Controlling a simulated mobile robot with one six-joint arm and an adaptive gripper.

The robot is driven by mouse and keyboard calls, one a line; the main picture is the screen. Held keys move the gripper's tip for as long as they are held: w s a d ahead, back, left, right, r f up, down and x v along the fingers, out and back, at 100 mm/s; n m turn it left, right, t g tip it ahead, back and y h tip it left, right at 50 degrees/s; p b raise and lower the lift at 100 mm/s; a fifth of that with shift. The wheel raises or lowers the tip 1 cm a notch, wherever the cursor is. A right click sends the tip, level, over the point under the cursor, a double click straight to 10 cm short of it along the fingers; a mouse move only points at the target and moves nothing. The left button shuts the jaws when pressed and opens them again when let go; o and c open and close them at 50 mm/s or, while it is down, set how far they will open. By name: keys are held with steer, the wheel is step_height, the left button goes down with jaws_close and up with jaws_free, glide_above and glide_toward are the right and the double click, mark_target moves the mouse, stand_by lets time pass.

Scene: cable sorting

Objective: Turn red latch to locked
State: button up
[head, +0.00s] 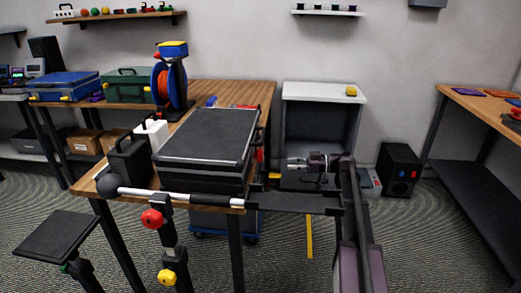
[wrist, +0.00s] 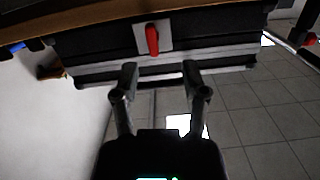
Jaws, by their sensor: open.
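The red latch (wrist: 152,39) shows in the wrist view as a short handle on a pale plate on the side of a black case (wrist: 105,48). Its handle stands nearly upright in that picture. My gripper (wrist: 159,78) is open and empty, its two fingers apart below the latch in the picture and not touching it. In the head view the black case (head: 208,135) lies on the wooden table, and my gripper (head: 297,163) is to its right. I cannot make out the latch clearly in the head view.
A dark bar with a white section (head: 175,196) crosses in front of the case. A black container with a handle (head: 130,158) stands left of the case. A grey open cabinet (head: 324,92) is behind my gripper. A black speaker (head: 399,170) stands on the floor at right.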

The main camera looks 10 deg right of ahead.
mark_target(260, 155)
steer(key=shift+w+d+r+n+t+y, duration=0.15)
steer(key=shift+w+d+r+n+y, duration=0.1)
steer(key=shift+d+r, duration=0.3)
steer(key=shift+w+d+r+n+t+y, duration=0.15)
steer(key=shift+d+r+y, duration=0.1)
steer(key=shift+d+r, duration=0.25)
steer(key=shift+a, duration=0.15)
steer(key=x, duration=1.3)
steer(key=shift+w+a, duration=0.15)
steer(key=shift+a, duration=0.2)
steer(key=shift+c, duration=0.2)
jaws_close()
